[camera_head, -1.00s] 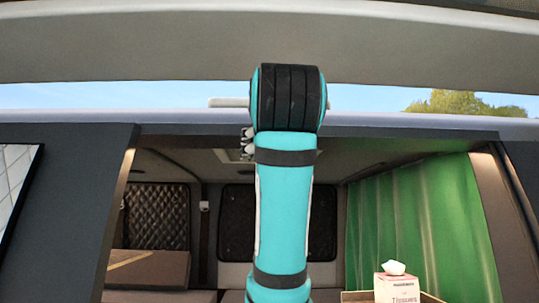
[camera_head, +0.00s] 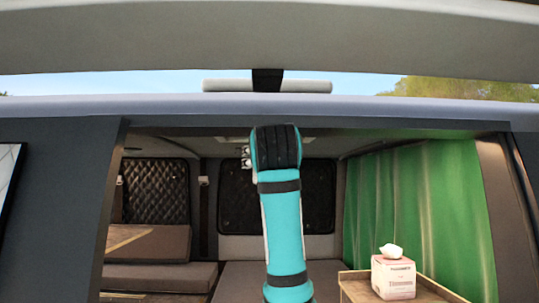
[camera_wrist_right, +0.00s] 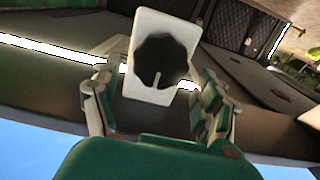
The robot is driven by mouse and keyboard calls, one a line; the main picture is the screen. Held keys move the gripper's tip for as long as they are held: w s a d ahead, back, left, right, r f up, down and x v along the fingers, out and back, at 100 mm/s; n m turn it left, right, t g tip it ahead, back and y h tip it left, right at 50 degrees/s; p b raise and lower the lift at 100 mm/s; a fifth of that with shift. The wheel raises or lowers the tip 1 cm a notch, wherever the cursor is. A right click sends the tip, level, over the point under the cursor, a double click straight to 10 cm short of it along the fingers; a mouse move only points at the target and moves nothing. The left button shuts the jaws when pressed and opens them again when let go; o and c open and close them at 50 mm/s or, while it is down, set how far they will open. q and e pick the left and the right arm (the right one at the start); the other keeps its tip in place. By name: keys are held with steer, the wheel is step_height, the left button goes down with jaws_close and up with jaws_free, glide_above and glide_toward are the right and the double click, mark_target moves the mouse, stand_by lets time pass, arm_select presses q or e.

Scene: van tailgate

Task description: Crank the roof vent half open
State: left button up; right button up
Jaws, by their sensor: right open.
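A black many-sided knob (camera_wrist_right: 160,62) with a pale pointer line at its lower edge sits on a white plate (camera_wrist_right: 148,93) in the right wrist view. My right gripper (camera_wrist_right: 160,100) is open, with its green fingers on either side of the plate's lower part. I cannot tell whether they touch it. In the head view my right arm reaches into the van, and only a bit of the right gripper (camera_head: 246,157) shows at its left side. Part of a pale ceiling frame (camera_head: 228,139) shows behind the arm. My left gripper is not in view.
The van's roof edge (camera_head: 400,106) crosses above the opening. A pale bar (camera_head: 225,86) with a dark block at its middle shows above it. A green curtain (camera_head: 420,210) hangs at right, with a tissue box (camera_head: 393,278) on a wooden shelf (camera_head: 355,289). Padded seats (camera_head: 160,276) lie at left.

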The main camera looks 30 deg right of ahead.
steer(key=shift+w+f, duration=0.1)
steer(key=shift+c, duration=0.6)
steer(key=shift+w+d, duration=0.15)
steer(key=shift+d, duration=0.05)
steer(key=shift+c, duration=1.3)
steer(key=shift+w+d+f, duration=0.2)
steer(key=shift+d, duration=0.05)
steer(key=c, duration=0.8)
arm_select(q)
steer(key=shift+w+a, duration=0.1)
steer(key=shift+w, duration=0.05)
